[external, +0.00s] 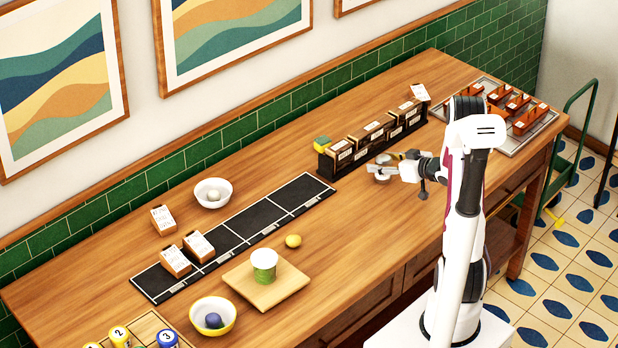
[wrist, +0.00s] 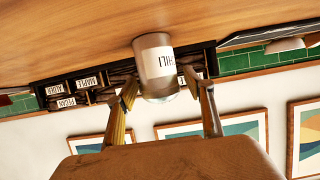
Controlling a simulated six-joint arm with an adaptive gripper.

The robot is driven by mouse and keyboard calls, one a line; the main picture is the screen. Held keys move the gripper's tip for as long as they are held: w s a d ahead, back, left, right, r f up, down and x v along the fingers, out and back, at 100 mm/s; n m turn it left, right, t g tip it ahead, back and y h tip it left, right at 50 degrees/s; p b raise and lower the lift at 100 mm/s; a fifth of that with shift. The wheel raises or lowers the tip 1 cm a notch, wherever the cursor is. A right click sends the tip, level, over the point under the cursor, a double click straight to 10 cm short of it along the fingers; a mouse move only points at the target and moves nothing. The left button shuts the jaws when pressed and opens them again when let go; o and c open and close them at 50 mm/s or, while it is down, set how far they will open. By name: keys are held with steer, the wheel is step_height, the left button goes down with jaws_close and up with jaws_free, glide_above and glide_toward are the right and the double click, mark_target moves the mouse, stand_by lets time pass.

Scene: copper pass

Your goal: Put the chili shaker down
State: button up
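In the external view my gripper (external: 384,169) is low over the wooden counter (external: 345,220), in front of the dark rack; the shaker is small there and partly covered by the fingers. Its base is at or very near the counter; I cannot tell if it touches.
A dark rack (external: 327,170) of labelled boxes stands just behind the gripper. A black sectioned mat (external: 232,241) lies to the left. A green-and-white cup (external: 264,265) stands on a wooden board (external: 294,287), near a lemon (external: 293,241). A tray (external: 535,130) is at the right; counter in front is clear.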

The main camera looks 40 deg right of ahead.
steer(key=shift+r, duration=0.15)
steer(key=shift+s+r, duration=0.25)
steer(key=shift+s, duration=0.25)
steer(key=v, duration=1.1)
steer(key=shift+w, duration=0.1)
steer(key=a+r+m+g+h, duration=0.1)
steer(key=a+r+g+h, duration=0.35)
steer(key=a+r, duration=0.6)
steer(key=s+a+r+n+g+y, duration=0.1)
steer(key=s+a+g+y, duration=0.2)
steer(key=s+a, duration=1.6)
steer(key=a+y, duration=0.1)
steer(key=a, duration=0.2)
steer(key=shift+s+a+r, duration=0.2)
steer(key=shift+s+a, duration=0.05)
steer(key=shift+s, duration=0.1)
